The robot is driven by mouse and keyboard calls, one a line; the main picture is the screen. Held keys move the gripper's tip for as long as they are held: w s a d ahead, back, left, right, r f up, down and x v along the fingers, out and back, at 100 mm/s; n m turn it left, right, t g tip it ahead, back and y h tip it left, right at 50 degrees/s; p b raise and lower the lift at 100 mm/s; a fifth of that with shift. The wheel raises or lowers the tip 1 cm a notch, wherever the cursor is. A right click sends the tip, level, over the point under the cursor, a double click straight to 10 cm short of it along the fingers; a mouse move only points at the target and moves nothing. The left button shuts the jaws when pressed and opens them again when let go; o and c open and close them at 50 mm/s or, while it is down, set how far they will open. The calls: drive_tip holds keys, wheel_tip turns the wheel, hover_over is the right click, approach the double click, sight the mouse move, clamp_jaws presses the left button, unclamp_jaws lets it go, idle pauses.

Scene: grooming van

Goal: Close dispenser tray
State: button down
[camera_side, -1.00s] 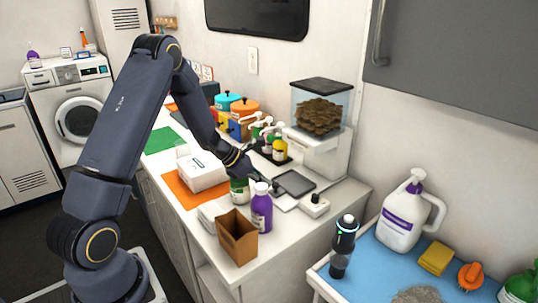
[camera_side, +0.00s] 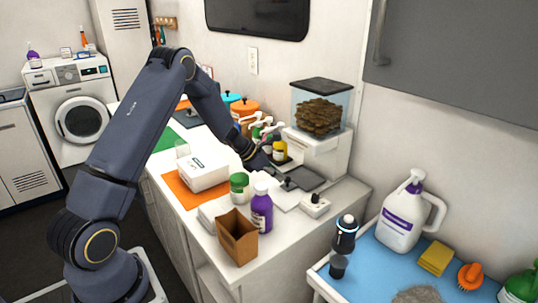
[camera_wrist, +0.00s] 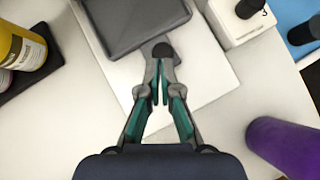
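The dispenser (camera_side: 318,142) stands against the wall, with a clear bin of brown kibble on a white body. Its dark grey tray (camera_side: 303,178) sticks out at the front, over a white plate. In the wrist view the tray (camera_wrist: 135,22) is at the top, with a dark round knob (camera_wrist: 163,49) on a short handle at its near edge. My gripper (camera_wrist: 162,68) has its fingertips close together, right at the knob. I cannot tell whether they touch it. In the side view my gripper (camera_side: 276,178) is low beside the tray's front edge.
A purple bottle (camera_side: 262,210), a green-lidded jar (camera_side: 239,185) and an open brown box (camera_side: 236,240) stand in front. A small white block with a black knob (camera_side: 316,206) is right of the tray. Pump bottles (camera_wrist: 25,50) on a dark tray are at left.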

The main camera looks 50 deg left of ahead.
drive_tip(key=shift+d, duration=0.1)
drive_tip(key=v, duration=0.9)
drive_tip(key=d+r+m, duration=0.5)
drive_tip(key=d+r, duration=0.6)
drive_tip(key=r, duration=0.3)
drive_tip(key=s+d+r+m+h, duration=0.1)
drive_tip(key=s+d+r+m, duration=0.5)
drive_tip(key=s+d+m, duration=0.15)
drive_tip(key=s+d+m+g+y, duration=0.15)
drive_tip(key=s+d+m, duration=0.25)
drive_tip(key=s+m, duration=0.8)
drive_tip(key=s+a+f+m+y, duration=0.3)
drive_tip(key=s+a+f+m, duration=0.1)
drive_tip(key=s+a+m, duration=0.1)
drive_tip(key=shift+s+f+m, duration=0.25)
drive_tip(key=shift+s+m, duration=0.3)
drive_tip(key=shift+s, duration=0.4)
